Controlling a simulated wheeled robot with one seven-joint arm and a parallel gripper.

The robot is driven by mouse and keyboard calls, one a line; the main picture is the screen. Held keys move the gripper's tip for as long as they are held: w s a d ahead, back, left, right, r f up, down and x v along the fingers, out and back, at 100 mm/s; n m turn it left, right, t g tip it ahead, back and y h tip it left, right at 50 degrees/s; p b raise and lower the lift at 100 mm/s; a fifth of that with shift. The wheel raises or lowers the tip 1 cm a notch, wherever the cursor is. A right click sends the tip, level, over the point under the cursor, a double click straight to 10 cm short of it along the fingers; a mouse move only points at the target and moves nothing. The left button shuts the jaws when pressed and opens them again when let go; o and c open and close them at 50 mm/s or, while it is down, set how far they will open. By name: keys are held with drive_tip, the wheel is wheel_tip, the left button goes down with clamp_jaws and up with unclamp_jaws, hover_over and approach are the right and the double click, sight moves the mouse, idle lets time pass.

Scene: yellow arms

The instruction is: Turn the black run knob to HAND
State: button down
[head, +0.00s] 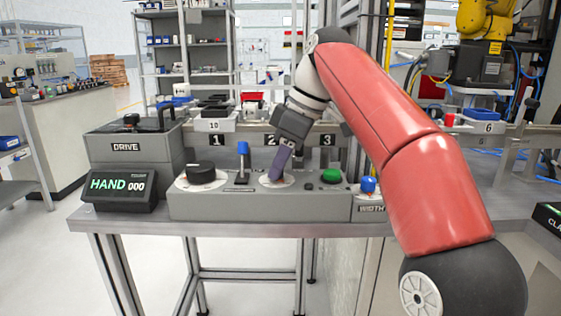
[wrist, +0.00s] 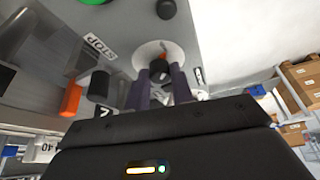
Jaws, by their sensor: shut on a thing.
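The black run knob (wrist: 159,70) sits on a white round dial (wrist: 150,50) in the wrist view, with an orange-red mark near it. In the head view my gripper (head: 277,178) points down at the middle dial of the grey control box (head: 225,206) and hides the knob. The display (head: 119,186) at left reads HAND 000.
A second black knob (head: 201,173) and a blue-topped lever (head: 242,150) stand left of my gripper. A green button (head: 331,175), a small dark button (head: 309,186) and a blue knob (head: 368,185) are to the right. The DRIVE box (head: 128,150) stands behind the display.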

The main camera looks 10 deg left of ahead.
drive_tip(key=shift+r, duration=0.1)
idle(0.3)
drive_tip(key=c, duration=1.2)
unclamp_jaws()
